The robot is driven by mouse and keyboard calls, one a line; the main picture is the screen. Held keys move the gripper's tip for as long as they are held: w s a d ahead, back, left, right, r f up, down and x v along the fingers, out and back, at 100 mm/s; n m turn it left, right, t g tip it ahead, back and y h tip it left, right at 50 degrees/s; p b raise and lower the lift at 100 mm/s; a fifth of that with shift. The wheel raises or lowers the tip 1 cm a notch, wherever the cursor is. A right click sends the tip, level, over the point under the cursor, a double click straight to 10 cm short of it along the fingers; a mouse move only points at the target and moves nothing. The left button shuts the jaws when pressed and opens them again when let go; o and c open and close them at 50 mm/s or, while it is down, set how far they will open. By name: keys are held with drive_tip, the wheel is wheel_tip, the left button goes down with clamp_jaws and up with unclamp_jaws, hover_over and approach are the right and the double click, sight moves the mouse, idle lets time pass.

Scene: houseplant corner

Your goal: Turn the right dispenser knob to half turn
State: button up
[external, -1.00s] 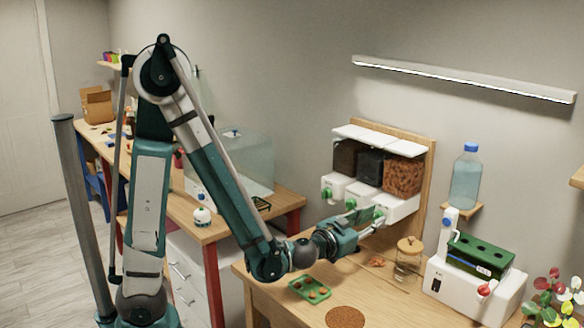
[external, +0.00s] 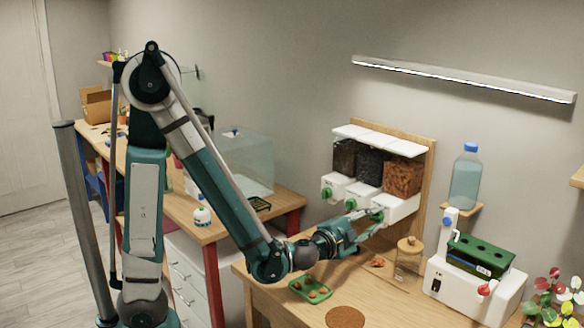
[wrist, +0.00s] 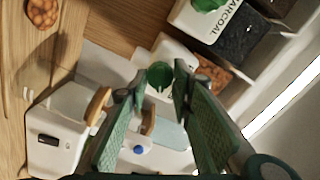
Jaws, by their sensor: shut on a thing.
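The dispenser rack has three white units side by side. The right dispenser (external: 400,207) holds orange-brown chunks (external: 402,177) and has a green knob (external: 377,215) on its front. My gripper (external: 368,214) reaches this knob from the left, its fingers shut around it. In the wrist view, the green knob (wrist: 159,76) sits between the fingertips of my gripper (wrist: 153,92). The fingers partly cover the knob, and I cannot tell its exact turn angle. The middle knob (external: 350,204) and left knob (external: 327,193) are free of my gripper.
A glass jar with a cork lid (external: 408,262) stands right of my gripper. A green tray (external: 310,289) and a round brown mat (external: 345,317) lie on the bench. A white machine (external: 470,290) and a water bottle (external: 466,178) are at the right.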

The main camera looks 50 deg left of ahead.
drive_tip(key=m, duration=0.5)
drive_tip(key=shift+f+b, duration=0.15)
drive_tip(key=shift+b, duration=0.15)
drive_tip(key=m, duration=0.6)
drive_tip(key=shift+m, duration=0.4)
drive_tip(key=m, duration=0.5)
drive_tip(key=shift+a+f+b, duration=0.1)
drive_tip(key=shift+f+b, duration=0.05)
drive_tip(key=shift+b, duration=0.25)
drive_tip(key=m, duration=0.6)
drive_tip(key=shift+a, duration=0.1)
drive_tip(key=shift+m, duration=0.3)
drive_tip(key=o, duration=0.9)
